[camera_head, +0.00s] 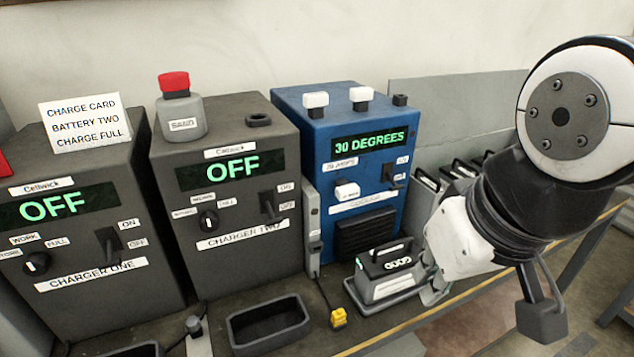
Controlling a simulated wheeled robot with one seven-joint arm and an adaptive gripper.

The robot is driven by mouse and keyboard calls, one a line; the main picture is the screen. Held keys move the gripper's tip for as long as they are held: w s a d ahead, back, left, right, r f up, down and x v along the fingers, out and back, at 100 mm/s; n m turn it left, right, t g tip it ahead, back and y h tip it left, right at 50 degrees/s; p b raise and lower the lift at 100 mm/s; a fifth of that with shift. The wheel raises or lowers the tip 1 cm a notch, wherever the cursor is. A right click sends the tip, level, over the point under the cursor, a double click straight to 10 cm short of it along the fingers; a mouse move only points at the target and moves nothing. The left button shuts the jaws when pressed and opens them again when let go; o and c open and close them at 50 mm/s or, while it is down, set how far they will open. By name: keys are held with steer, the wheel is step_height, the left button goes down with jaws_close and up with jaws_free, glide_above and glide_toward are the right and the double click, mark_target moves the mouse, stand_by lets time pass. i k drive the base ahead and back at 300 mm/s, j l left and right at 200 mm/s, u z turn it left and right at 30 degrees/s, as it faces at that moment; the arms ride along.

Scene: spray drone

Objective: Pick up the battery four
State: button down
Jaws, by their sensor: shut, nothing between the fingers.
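A dark battery with a top handle (384,257) sits in a light grey cradle (390,286) on the bench, in front of the blue cooler. Its front marking is too small to read. Several more dark batteries with handles (458,168) stand in a rack at the right, partly hidden by my arm. I cannot tell which battery is number four. My gripper (432,292) is low at the right side of the cradle, close beside it. Its fingers are shut and hold nothing; they are partly hidden, and I cannot tell whether they touch the cradle.
Two dark chargers reading OFF, Charger Line (90,220) and Charger Two (225,190), stand left. The blue cooler (350,150) reads 30 DEGREES. An empty black tray (268,325) and a yellow cable plug (338,318) lie in front. A card (84,122) mentions battery two.

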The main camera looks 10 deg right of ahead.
mark_target(383, 272)
steer(key=l+u, duration=0.45)
steer(key=l, duration=0.15)
steer(key=l+u, duration=0.45)
steer(key=l, duration=0.15)
